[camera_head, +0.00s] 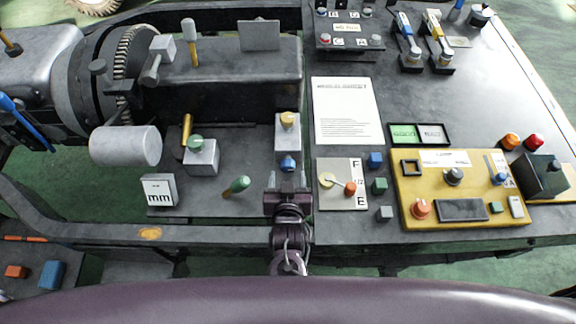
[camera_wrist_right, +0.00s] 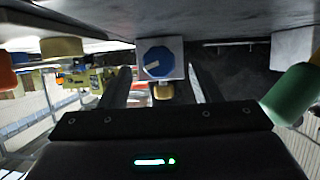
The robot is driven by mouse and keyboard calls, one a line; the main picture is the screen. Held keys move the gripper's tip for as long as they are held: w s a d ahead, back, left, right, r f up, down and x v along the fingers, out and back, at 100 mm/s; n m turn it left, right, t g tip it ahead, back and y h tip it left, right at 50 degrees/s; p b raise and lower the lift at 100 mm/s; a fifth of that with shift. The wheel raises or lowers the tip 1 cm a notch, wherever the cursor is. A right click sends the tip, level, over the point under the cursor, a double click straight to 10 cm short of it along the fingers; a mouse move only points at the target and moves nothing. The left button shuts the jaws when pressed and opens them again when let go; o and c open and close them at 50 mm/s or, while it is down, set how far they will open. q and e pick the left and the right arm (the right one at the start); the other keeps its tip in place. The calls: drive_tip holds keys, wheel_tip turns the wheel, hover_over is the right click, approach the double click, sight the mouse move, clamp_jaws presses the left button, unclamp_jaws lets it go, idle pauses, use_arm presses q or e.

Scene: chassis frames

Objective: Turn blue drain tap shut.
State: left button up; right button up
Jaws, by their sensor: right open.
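The blue drain tap (camera_head: 288,163) is a small round knob on the front of a pale block (camera_head: 288,138) with a yellow knob (camera_head: 287,119) on top. In the right wrist view the blue tap (camera_wrist_right: 157,61) shows face-on, with a small pale label on its face. My right gripper (camera_head: 288,176) is open just in front of the tap. In the wrist view its two fingers stand apart, one to each side of the tap, with gaps between. I cannot tell how deep the tap lies between them. My left gripper is not in view.
A green-handled lever (camera_head: 237,185) stands left of the gripper and shows close at the right of the wrist view (camera_wrist_right: 293,93). A pale block with a green knob (camera_head: 197,142) is further left. A gauge plate (camera_head: 342,184) and a yellow panel (camera_head: 463,160) lie to the right.

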sight(288, 170)
drive_tip(key=shift+x, duration=1.95)
